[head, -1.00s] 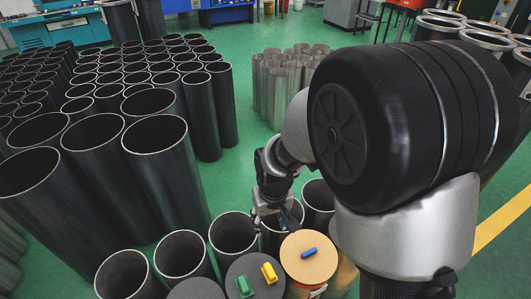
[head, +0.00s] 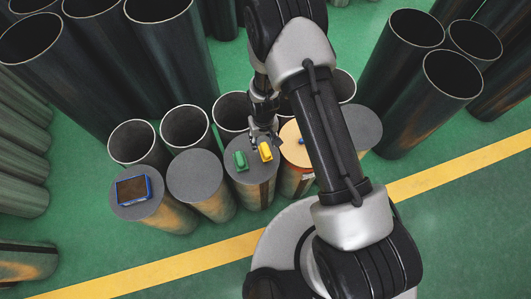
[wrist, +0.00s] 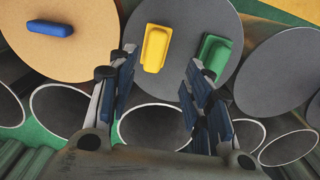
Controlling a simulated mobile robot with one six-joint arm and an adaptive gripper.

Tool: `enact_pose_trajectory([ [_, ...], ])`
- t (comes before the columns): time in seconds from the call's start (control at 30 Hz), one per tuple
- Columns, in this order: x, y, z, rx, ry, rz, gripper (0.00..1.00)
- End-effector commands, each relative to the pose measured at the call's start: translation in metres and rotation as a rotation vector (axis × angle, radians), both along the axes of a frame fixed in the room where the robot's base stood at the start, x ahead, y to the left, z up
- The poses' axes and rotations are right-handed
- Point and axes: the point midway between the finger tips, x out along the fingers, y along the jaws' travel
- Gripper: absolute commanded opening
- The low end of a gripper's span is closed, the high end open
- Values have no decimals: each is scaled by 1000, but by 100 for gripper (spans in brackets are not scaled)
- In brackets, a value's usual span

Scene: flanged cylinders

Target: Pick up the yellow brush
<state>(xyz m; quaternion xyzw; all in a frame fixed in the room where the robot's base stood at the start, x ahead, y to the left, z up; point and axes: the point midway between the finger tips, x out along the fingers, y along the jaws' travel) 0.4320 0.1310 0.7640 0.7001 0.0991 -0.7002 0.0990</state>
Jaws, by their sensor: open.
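The yellow brush (head: 265,151) lies on the grey round top (head: 248,178) of a cylinder in the head view. It also shows in the wrist view (wrist: 155,48), at the upper middle, just beyond my fingertips. My gripper (head: 264,135) is at the far edge of that top, close to the brush. In the wrist view my gripper (wrist: 159,62) is open, with its two fingers spread to either side of the brush's near end. Nothing is between the fingers, and I cannot tell how high they are above the top.
A green block (wrist: 213,55) lies beside the brush, close to my right-hand finger. A blue block (wrist: 50,28) lies on the neighbouring tan top (wrist: 85,15). A blue-edged brown block (head: 133,190) lies on the leftmost top. Open dark tubes (head: 185,126) stand behind.

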Motion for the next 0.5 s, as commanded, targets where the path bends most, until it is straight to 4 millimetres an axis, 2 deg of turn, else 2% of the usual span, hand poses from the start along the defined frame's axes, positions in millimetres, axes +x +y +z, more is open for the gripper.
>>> enact_pose_trajectory([
  [0.03, -1, 0, -12, -1, 2, 0, 46],
  [0.1, 0, 0, -22, -1, 2, 0, 46],
  [0.37, 1, -1, -37, 0, -1, 0, 46],
  [0.5, 2, -4, -53, 0, 1, -1, 46],
])
